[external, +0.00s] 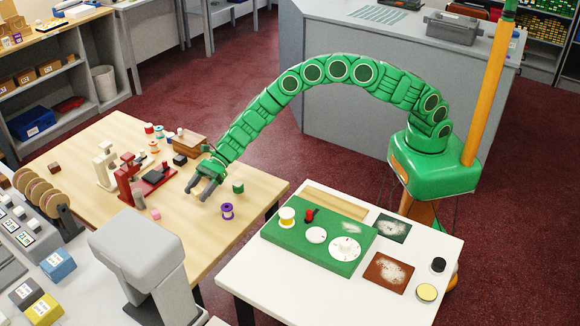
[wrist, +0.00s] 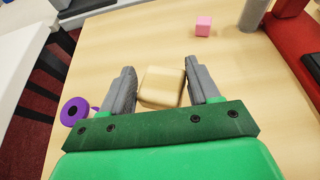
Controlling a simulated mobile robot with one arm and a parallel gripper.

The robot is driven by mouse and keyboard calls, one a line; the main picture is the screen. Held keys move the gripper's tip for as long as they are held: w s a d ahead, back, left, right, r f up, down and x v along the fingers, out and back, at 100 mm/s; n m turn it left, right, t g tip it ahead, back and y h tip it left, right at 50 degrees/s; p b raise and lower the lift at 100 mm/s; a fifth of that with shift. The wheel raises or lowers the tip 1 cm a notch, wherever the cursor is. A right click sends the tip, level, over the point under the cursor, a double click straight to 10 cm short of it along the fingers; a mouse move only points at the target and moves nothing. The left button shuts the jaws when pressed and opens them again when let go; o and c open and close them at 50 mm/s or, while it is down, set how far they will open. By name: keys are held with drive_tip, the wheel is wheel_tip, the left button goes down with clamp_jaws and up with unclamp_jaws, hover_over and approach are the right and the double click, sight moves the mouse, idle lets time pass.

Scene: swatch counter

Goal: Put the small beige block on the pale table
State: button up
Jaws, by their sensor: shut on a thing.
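The small beige block (wrist: 162,88) sits between the two grey fingers of my gripper (wrist: 163,78) in the wrist view. My gripper is shut on it. I cannot tell whether the block touches the wood. A separate white-topped table (external: 355,305) stands to the right. Both tops are pale.
Near my gripper on the wood are a purple spool (external: 227,211), a green cube (external: 238,187), a pink cube (external: 155,214) and a red stand (external: 130,182). The white table carries a green board (external: 285,240) and dark sample squares. Its front part is clear.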

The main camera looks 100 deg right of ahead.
sight(200, 204)
drive_tip(key=shift+w+f, duration=0.25)
drive_tip(key=shift+f, duration=1.55)
drive_tip(key=shift+f, duration=0.1)
drive_tip(key=o, duration=1.1)
drive_tip(key=shift+c, duration=0.2)
